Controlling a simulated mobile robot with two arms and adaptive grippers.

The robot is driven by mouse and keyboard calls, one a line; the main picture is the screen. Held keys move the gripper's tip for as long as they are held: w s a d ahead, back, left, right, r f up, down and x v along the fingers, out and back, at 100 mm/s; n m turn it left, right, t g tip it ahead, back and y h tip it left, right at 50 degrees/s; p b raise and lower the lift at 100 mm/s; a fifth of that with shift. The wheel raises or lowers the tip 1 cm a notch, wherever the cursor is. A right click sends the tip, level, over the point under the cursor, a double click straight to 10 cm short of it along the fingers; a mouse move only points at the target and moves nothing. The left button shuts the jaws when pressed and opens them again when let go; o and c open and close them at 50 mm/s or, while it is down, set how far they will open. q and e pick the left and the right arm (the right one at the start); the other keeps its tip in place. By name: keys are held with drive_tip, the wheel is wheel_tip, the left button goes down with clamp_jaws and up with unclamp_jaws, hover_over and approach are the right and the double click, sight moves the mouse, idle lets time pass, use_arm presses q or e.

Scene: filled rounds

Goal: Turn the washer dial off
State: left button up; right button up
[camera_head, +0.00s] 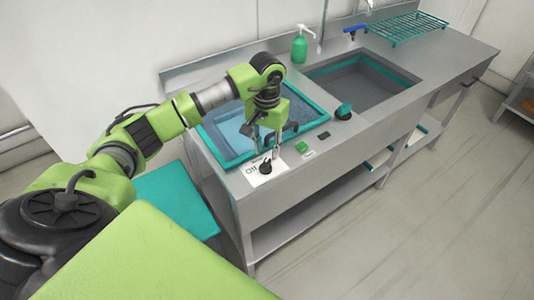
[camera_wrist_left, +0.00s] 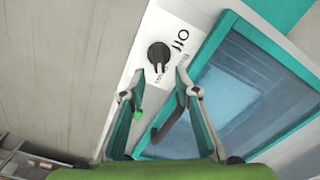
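The washer dial (camera_head: 265,167) is a small black knob on a white label plate at the front edge of the steel counter. In the left wrist view the dial (camera_wrist_left: 157,55) shows a narrow pointer aimed down the picture, while the word "Off" (camera_wrist_left: 181,40) lies to its upper right. Other print beside the dial is partly hidden by a finger. My left gripper (camera_head: 265,156) points down at the dial from above. In the wrist view the left gripper (camera_wrist_left: 154,84) has its fingers apart with nothing between them, and the dial lies just beyond the fingertips. My right gripper is not in view.
A teal-rimmed washer basin (camera_head: 322,123) lies directly behind the dial. A green button (camera_head: 301,147), a black switch (camera_head: 323,135) and a teal knob (camera_head: 343,111) line the counter front. A green soap bottle (camera_head: 299,47) and a teal rack (camera_head: 405,28) stand farther back.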

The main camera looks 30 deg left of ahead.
sight(267, 160)
use_arm(q)
drive_tip(key=shift+f+p, duration=0.5)
drive_tip(key=shift+f, duration=1.75)
drive_tip(key=shift+c, duration=0.3)
clamp_jaws()
